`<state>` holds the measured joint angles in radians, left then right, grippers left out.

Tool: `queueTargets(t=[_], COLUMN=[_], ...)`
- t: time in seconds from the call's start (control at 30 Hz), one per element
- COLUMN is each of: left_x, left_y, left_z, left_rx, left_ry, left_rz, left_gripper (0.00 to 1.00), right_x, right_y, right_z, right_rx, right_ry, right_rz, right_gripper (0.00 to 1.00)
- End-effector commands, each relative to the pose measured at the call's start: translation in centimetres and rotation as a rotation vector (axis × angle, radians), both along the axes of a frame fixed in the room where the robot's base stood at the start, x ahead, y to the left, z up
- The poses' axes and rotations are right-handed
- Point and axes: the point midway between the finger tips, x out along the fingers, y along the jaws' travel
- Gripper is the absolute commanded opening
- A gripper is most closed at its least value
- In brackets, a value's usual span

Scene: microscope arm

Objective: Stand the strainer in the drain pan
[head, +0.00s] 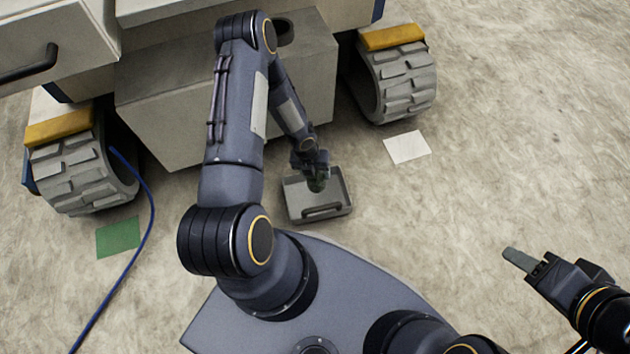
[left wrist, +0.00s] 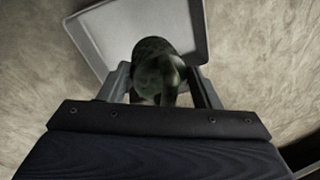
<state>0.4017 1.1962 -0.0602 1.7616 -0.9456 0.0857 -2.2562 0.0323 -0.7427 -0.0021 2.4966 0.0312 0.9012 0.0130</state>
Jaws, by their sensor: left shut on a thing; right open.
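The drain pan (head: 301,206) is a grey, shallow tray with a dark handle, lying on the floor in front of the vehicle. My left gripper (head: 316,181) is over the pan and shut on the strainer (head: 317,186), a small dark green rounded piece. In the left wrist view the strainer (left wrist: 155,70) sits between the two fingers, with the pan (left wrist: 190,25) behind it. I cannot tell whether the strainer touches the pan floor. My right gripper (head: 522,261) is at the right of the head view, away from the pan, open and empty.
A wheeled vehicle (head: 170,125) with chunky grey wheels (head: 398,82) stands behind the pan. A white square (head: 407,147) and a green square (head: 118,237) lie on the floor. A blue hose (head: 148,225) runs along the left. The floor at right is clear.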

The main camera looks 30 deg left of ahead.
Motion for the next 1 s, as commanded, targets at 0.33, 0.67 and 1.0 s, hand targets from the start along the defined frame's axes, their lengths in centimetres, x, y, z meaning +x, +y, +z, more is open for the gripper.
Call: queueTargets(t=[0.33,0.67,1.0], left_x=[-0.3,-0.3,-0.3], left_y=[-0.1,-0.1,-0.1], left_z=[-3.2,-7.2,-10.4], left_rx=[0.002,0.002,0.002], left_ry=[0.001,0.0,0.001], left_rz=[-0.04,-0.038,-0.038], left_gripper=[0.29,0.28,0.28], right_x=[0.0,0.0,0.0], right_y=[0.0,0.0,0.0], right_z=[-2.2,-5.0,-7.1], right_rx=[0.0,0.0,0.0], right_ry=[-0.001,0.0,0.0], right_rz=[0.0,0.0,0.0], right_gripper=[0.46,0.46,0.46])
